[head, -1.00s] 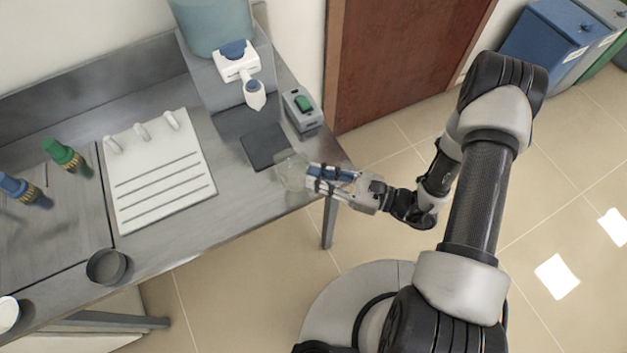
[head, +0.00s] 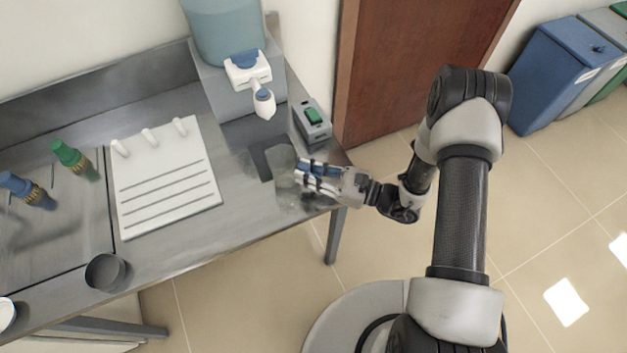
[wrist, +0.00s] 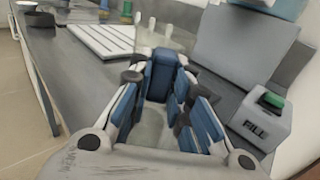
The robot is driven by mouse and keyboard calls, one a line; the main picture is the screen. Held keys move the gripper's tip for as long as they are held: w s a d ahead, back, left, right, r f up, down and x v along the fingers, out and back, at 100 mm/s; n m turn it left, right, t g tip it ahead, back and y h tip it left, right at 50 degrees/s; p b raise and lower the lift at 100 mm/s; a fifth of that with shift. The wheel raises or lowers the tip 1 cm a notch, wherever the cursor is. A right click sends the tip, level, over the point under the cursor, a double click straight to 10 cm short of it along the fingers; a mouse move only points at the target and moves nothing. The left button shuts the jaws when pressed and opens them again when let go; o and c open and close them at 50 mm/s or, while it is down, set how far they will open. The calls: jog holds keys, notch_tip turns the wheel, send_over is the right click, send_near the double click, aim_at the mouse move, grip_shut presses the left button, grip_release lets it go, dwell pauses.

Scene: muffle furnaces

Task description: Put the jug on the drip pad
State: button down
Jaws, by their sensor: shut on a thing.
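The jug (head: 284,163) is clear and see-through, so its outline is faint. My gripper (head: 300,172) is shut on it from the right, near the bench's front right corner. In the wrist view the jug (wrist: 150,125) shows faintly between the blue finger pads of my gripper (wrist: 165,100). The drip pad (head: 262,166) is a dark square on the bench below the dispenser spout, partly covered by the jug in the head view. I cannot tell whether the jug touches the pad or is held above it.
A water dispenser (head: 222,35) with a white tap (head: 250,70) stands behind the pad. A grey box with a green button (head: 313,117) stands right of it, marked FILL in the wrist view. A white pegged rack (head: 165,180) and a dark cup (head: 106,271) are to the left.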

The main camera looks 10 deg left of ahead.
jog(key=shift+w+a+f+b, duration=0.1)
jog(key=shift+w+a+b, duration=0.6)
jog(key=shift+w, duration=0.65)
jog(key=shift+w+a+f+b, duration=0.15)
jog(key=shift+w+a+b, duration=0.3)
jog(key=shift+w+a, duration=0.7)
jog(key=shift+w+a+f+b, duration=0.1)
jog(key=shift+w+a+b, duration=0.5)
jog(key=shift+w, duration=0.9)
jog(key=shift+f+b, duration=0.45)
jog(key=shift+f, duration=0.1)
jog(key=c, duration=1.4)
grip_release()
jog(key=shift+d, duration=0.1)
jog(key=v, duration=1.2)
jog(key=shift+s, duration=0.1)
